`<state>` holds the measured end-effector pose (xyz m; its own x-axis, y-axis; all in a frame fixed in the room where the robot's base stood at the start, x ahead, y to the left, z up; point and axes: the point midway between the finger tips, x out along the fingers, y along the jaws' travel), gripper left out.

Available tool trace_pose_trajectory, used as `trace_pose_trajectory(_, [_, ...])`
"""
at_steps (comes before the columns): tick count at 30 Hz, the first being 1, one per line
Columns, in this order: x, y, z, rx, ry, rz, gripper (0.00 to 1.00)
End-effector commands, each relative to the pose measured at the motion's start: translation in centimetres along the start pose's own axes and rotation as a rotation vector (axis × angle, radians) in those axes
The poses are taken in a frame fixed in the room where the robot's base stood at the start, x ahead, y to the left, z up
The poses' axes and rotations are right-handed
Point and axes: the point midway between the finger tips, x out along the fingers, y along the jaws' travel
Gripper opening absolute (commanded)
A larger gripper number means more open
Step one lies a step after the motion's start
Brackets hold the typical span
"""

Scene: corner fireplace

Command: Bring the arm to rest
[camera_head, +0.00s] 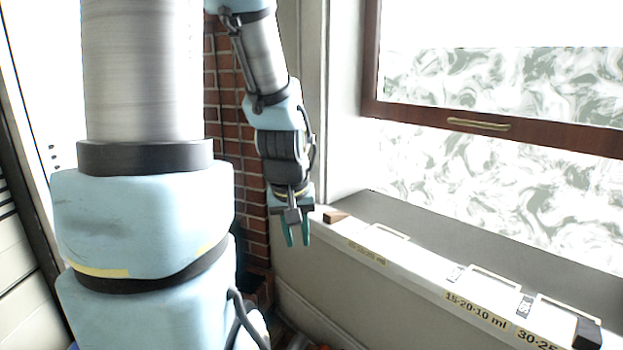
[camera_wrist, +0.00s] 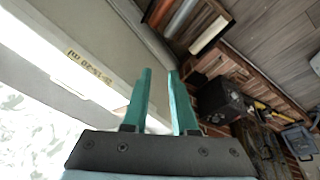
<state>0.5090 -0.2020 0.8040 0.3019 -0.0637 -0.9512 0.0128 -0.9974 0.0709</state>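My gripper (camera_head: 296,234) hangs down from my raised arm in the head view, in front of the brick wall and left of the window ledge. Its two green fingers also show in the wrist view (camera_wrist: 162,95), apart from each other with nothing between them. The gripper touches nothing that I can see. My arm is bent, with its forearm pointing downward.
A white ledge (camera_head: 420,275) with labels and handles runs under the window (camera_head: 490,130). A small brown block (camera_head: 335,216) sits at its far end. A brick wall (camera_head: 226,110) stands behind my arm. The wrist view shows a dark box (camera_wrist: 222,98) and wooden floor (camera_wrist: 275,45).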

Motion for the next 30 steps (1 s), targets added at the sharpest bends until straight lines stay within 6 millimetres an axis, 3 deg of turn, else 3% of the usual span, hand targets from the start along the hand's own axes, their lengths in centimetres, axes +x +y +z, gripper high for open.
trace_pose_trajectory(3, [-0.1, -3.3, 4.0, 0.090, -0.133, -0.038, 0.26])
trace_pose_trajectory(5, [-1.0, -4.3, 5.3, 0.128, -0.185, -0.042, 0.26])
trace_pose_trajectory(6, [-2.4, -4.0, 4.6, 0.127, -0.176, -0.041, 0.26])
trace_pose_trajectory(21, [-13.1, -3.0, 1.0, 0.125, -0.172, -0.041, 0.26])
trace_pose_trajectory(25, [-14.4, -3.0, 0.6, 0.125, -0.172, -0.041, 0.26])
trace_pose_trajectory(30, [-14.5, -2.9, 0.5, 0.125, -0.171, -0.041, 0.26])
